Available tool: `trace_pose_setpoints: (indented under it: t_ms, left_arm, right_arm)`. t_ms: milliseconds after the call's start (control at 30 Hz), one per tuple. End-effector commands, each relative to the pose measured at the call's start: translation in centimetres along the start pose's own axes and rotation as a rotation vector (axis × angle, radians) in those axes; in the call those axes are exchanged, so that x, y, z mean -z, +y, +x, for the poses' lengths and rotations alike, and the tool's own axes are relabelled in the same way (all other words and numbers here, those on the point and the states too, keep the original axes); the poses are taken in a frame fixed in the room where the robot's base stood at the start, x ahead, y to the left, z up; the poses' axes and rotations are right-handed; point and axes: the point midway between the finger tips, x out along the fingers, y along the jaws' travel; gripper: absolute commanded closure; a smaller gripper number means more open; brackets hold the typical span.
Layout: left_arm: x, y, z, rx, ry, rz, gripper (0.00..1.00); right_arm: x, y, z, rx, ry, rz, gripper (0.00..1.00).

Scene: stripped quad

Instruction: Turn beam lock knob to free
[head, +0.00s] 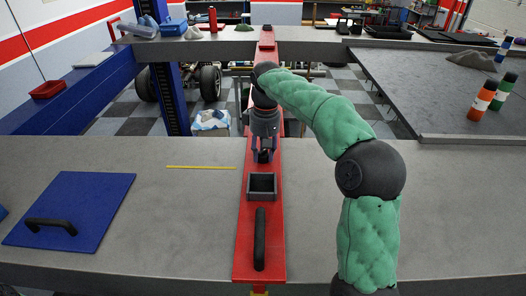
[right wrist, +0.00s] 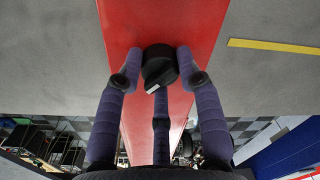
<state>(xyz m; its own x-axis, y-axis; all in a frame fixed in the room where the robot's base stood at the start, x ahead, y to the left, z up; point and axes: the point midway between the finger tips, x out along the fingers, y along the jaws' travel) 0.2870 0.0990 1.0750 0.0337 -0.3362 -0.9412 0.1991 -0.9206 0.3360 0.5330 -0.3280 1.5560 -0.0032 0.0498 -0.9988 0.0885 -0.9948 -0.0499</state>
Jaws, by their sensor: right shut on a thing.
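The beam lock knob (right wrist: 158,64) is a round black knob with a short white mark on its edge. It sits on the long red beam (head: 246,230). In the right wrist view, the fingers of my right gripper (right wrist: 160,76) close around the knob from both sides, with another finger below it. In the head view my right gripper (head: 264,152) points down onto the beam and hides most of the knob. The knob's labels cannot be read. My left gripper is not in view.
A small dark open box (head: 262,186) and a black handle (head: 260,238) are on the beam in front of the gripper. A blue panel with a black handle (head: 75,205) lies at left. A yellow strip (head: 200,168) lies on the grey surface. Orange and green cylinders (head: 482,98) stand at right.

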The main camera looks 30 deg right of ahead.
Motion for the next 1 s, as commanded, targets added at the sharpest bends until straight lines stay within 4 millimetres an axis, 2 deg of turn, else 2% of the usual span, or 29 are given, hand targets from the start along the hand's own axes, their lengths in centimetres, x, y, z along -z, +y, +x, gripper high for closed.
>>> trace_pose_setpoints:
  t_ms: [600,1000]
  left_arm:
    - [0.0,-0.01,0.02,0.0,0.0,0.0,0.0]
    - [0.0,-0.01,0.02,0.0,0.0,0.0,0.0]
  right_arm:
    - [0.01,0.01,0.24,0.001,-0.035,-0.545,0.96]
    - [0.03,0.0,0.29,0.003,-0.044,-0.725,0.96]
